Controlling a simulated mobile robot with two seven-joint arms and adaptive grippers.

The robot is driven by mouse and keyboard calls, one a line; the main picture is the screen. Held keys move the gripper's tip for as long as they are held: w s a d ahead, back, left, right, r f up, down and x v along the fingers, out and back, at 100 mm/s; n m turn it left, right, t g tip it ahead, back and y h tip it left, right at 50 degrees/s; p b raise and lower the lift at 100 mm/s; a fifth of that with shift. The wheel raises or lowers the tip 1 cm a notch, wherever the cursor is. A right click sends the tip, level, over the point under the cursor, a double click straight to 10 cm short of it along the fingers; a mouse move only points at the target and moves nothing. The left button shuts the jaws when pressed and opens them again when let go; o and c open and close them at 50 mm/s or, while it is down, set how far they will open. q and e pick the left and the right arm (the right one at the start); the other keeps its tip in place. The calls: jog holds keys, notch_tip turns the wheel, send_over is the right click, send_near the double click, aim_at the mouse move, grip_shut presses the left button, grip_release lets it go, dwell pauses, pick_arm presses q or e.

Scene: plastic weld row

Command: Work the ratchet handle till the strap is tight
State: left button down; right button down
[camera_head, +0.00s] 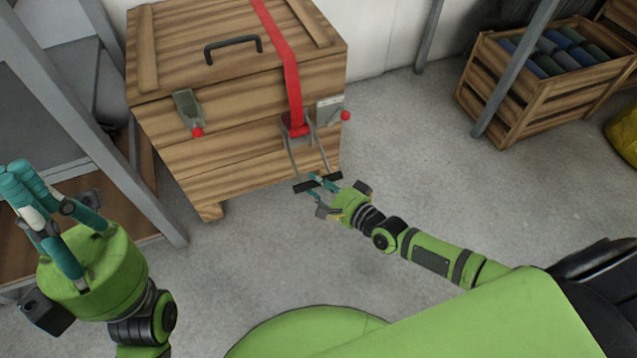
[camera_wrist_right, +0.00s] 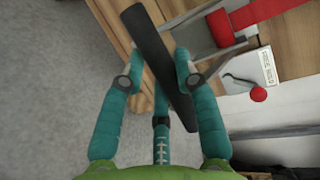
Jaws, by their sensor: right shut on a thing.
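A wooden crate (camera_head: 215,110) has a red strap (camera_head: 281,55) running over its lid and down its front. The strap enters a ratchet (camera_head: 297,127) on the crate's front. The ratchet's handle has two thin grey side bars and a black grip bar (camera_wrist_right: 155,60), swung out from the crate. My right gripper (camera_head: 325,188) is shut on this grip bar, with its teal fingers around it in the right wrist view (camera_wrist_right: 160,80). My left gripper (camera_head: 35,195) is at the far left, away from the crate, pointing up; its jaw opening is unclear.
A black handle (camera_head: 233,46) is on the lid. A slatted crate of dark rolls (camera_head: 540,85) stands at the back right. Grey posts (camera_head: 95,125) stand at left. The floor right of the crate is clear.

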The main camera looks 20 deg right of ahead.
jog(key=shift+w+r+t, duration=0.3)
jog(key=shift+w+r, duration=0.1)
jog(key=shift+r, duration=0.4)
jog(key=c, duration=0.9)
grip_release()
jog(key=shift+a+f, duration=0.1)
jog(key=v, duration=1.2)
jog(key=shift+s+d, duration=0.15)
jog(key=shift+d, duration=0.1)
jog(key=shift+f, duration=0.15)
